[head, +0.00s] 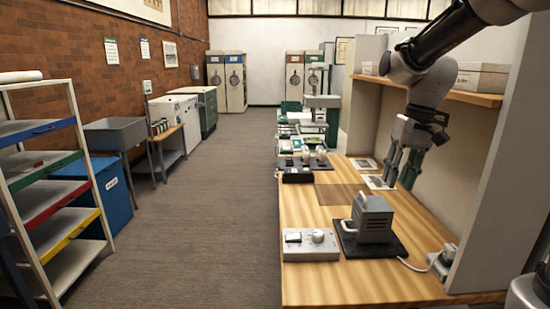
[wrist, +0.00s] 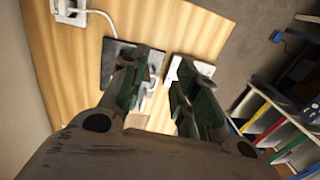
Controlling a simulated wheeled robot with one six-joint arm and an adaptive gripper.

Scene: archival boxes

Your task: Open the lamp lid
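The lamp (head: 373,218) is a grey ribbed housing with a handle on top and a pale curved handle at its left side. It stands upright on a black base plate (head: 352,247) on the wooden bench, and its lid looks closed. In the wrist view the black plate (wrist: 108,62) shows behind my left finger, and the lamp is mostly hidden. My gripper (head: 401,172) hangs above the bench, beyond and to the right of the lamp, touching nothing. Its green-lined fingers are apart and empty in the wrist view (wrist: 166,82).
A white control box (head: 311,244) with a knob sits left of the lamp. A power socket (head: 441,262) with a cable is at the right. A partition wall (head: 493,180) and a shelf (head: 460,93) bound the right side. Bench equipment (head: 305,150) stands farther back.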

